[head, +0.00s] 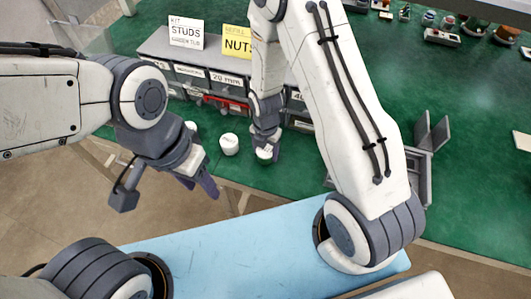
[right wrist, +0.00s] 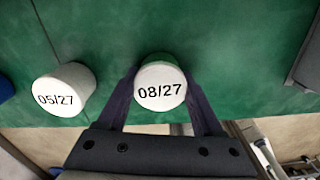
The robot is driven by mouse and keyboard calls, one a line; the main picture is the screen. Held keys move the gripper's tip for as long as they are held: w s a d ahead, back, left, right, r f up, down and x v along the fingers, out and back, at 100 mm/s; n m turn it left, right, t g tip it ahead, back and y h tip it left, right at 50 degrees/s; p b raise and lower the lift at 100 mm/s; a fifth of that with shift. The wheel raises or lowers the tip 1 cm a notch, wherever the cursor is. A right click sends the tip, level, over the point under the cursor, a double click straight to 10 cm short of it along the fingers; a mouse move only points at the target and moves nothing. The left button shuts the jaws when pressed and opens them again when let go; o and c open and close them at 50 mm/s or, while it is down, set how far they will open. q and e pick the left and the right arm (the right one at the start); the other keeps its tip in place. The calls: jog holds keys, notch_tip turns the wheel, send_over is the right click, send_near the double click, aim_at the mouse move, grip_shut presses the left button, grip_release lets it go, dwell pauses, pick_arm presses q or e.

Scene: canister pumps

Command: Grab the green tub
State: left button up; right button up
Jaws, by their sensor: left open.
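A small tub with a white lid marked 08/27 (right wrist: 161,88) stands on the green mat between the fingers of my right gripper (right wrist: 160,78). In the head view this tub (head: 265,154) is just under my right gripper (head: 264,140). The fingers lie close on both sides; whether they press on it cannot be told. My left gripper (head: 203,186) is open and empty, in front of the bench edge.
A third white tub (head: 191,126) stands further left, near my left arm. Behind is a grey drawer unit (head: 160,44) with a STUDS card (head: 186,33) and a yellow NUTS card (head: 236,42). A grey bracket-like holder (head: 431,131) is to the right. Jars and small items are at the far right.

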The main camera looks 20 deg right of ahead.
jog(key=shift+c, duration=0.7)
jog(key=shift+r, duration=0.1)
